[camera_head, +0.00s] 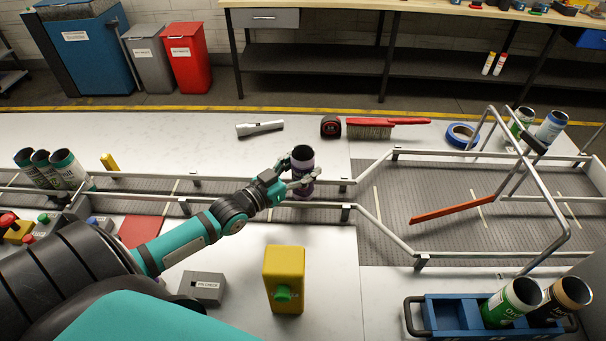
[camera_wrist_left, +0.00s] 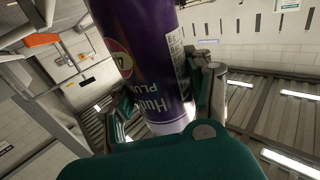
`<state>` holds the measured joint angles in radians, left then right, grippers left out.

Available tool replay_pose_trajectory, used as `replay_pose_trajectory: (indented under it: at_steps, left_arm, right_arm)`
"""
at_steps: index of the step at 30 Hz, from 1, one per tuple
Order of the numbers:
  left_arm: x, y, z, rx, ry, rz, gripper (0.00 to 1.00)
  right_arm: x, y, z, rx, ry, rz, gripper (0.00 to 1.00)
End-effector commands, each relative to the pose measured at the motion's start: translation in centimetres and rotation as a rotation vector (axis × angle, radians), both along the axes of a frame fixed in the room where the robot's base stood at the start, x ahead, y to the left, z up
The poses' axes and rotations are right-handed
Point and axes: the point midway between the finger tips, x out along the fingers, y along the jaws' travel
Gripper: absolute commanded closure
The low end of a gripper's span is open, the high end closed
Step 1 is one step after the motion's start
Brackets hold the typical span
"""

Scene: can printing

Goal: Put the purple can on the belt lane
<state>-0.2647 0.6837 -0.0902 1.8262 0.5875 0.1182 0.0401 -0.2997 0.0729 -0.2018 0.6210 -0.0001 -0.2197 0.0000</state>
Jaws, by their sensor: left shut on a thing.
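The purple can (camera_head: 302,158) is upright in my left gripper (camera_head: 296,183), over the narrow belt lane (camera_head: 228,191) between the metal rails. In the left wrist view the purple can (camera_wrist_left: 148,60) fills the middle, with the left gripper's fingers (camera_wrist_left: 165,108) closed around its sides. I cannot tell whether the can's base touches the belt. The right gripper does not show.
Metal rails (camera_head: 383,222) line the lane and widen to the right around an orange bar (camera_head: 452,209). Several cans stand at the lane's left end (camera_head: 67,168). A yellow box with a green button (camera_head: 284,279) stands in front; a blue crate (camera_head: 455,314) holds cans.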

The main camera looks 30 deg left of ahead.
Motion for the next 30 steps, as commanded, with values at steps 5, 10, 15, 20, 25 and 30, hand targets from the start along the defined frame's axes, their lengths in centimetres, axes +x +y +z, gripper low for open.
replay_pose_trajectory:
  at_steps: [5,10,15,20,25,30]
  left_arm:
    - [0.0,0.0,-2.5,0.000,0.002,0.000,0.60]
    - [0.0,0.0,-2.9,0.001,0.000,0.000,0.60]
    - [0.0,0.0,-3.0,0.001,0.001,0.000,0.60]
    - [0.0,0.0,-3.2,0.001,0.001,0.000,0.38]
    - [0.0,0.0,-3.2,0.000,0.001,0.000,0.24]
    - [0.0,0.0,-3.2,0.001,0.001,0.000,0.24]
  right_arm:
    - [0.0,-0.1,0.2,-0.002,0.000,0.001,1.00]
    - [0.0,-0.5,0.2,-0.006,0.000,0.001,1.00]
    - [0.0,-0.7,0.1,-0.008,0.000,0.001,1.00]
    - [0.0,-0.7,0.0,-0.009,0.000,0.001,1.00]
    - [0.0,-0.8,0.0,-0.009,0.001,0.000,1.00]
    - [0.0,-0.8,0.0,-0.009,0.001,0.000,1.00]
